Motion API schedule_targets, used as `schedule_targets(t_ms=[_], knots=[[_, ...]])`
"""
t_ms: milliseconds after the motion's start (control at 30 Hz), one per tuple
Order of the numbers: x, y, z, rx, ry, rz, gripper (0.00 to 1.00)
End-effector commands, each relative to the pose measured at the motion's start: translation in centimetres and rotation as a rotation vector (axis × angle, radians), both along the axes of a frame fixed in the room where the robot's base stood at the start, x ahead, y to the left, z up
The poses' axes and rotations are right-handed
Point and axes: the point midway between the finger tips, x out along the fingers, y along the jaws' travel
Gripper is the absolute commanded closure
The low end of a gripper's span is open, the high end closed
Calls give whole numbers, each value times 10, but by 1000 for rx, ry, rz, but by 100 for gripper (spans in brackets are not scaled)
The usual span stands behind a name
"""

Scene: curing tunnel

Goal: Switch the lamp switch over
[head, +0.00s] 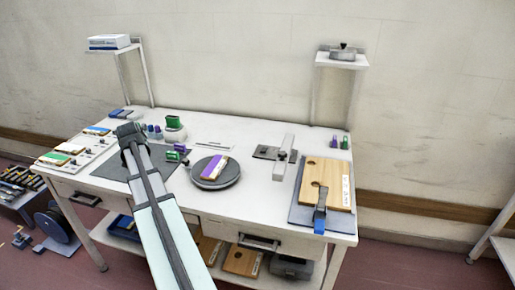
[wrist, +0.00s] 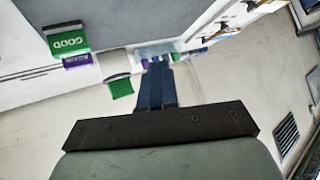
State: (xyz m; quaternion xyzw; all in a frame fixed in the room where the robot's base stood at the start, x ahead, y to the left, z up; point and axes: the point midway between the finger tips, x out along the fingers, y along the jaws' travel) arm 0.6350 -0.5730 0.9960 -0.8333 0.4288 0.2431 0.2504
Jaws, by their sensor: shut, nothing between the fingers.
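I cannot surely pick out the lamp switch in either view. White panels (head: 86,153) with small dark knobs lie at the left of the table, but their details are too small to read. My gripper (head: 128,131) is over the back left of the table, near these panels, in the head view. Its tips are hard to make out there. In the wrist view my gripper (wrist: 158,62) shows as two blue fingers, shut together and empty. Their tips point toward small blue and purple items, and I cannot tell whether they touch anything.
A round dark turntable (head: 203,182) bears a purple-and-white block. A white beam fixture (head: 282,158) and a wooden board (head: 332,184) stand to the right. A green "GOOD" label (wrist: 68,38) shows in the wrist view. The table's front middle (head: 250,210) is clear.

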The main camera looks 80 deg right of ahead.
Motion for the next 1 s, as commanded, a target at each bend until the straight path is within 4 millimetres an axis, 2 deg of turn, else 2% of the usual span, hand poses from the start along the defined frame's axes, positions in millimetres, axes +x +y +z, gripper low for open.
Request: schedule_targets(t_ms=[33,200,500,800,1000], knots=[[-18,-16,2,1,11,-26,100],[-73,-57,4,12,52,-99,100],[-176,-117,9,41,122,-226,100],[-286,-160,14,83,186,-352,100],[-358,-178,18,115,223,-430,100]])
